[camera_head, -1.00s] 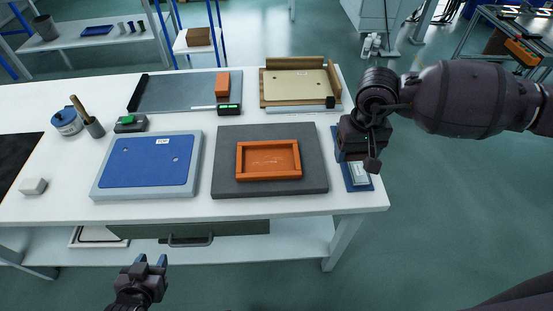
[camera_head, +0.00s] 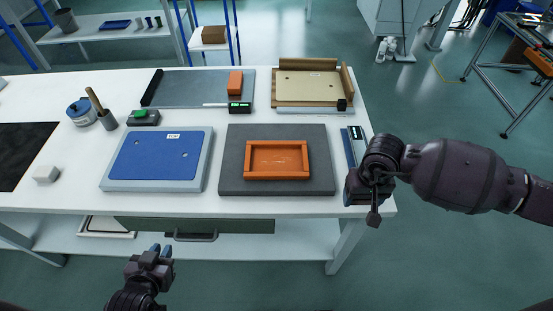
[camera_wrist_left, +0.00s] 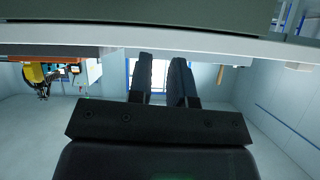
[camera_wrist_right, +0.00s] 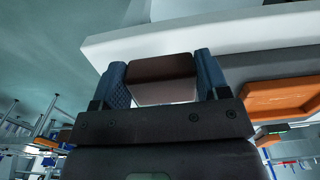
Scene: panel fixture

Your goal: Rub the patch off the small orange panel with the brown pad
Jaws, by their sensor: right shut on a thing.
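The small orange panel (camera_head: 277,160) lies on a dark grey mat (camera_head: 232,165) on the white table. It has a raised rim and a recessed floor with faint pale marks; the patch's outline is hard to tell. My right gripper (camera_head: 358,188) is at the table's right edge, right of the panel and apart from it. In the right wrist view it is shut on the brown pad (camera_wrist_right: 160,68), held between blue fingertips. The panel's corner (camera_wrist_right: 285,101) shows there too. My left gripper (camera_head: 162,250) is open and empty, in front of the table's front edge.
A blue plate on a pale block (camera_head: 155,157) lies left of the mat. A tan plate in a wooden fixture (camera_head: 308,87) and an orange block (camera_head: 235,82) stand behind. A blue tray (camera_head: 356,140) lies by the right edge. A white block (camera_head: 46,174) lies far left.

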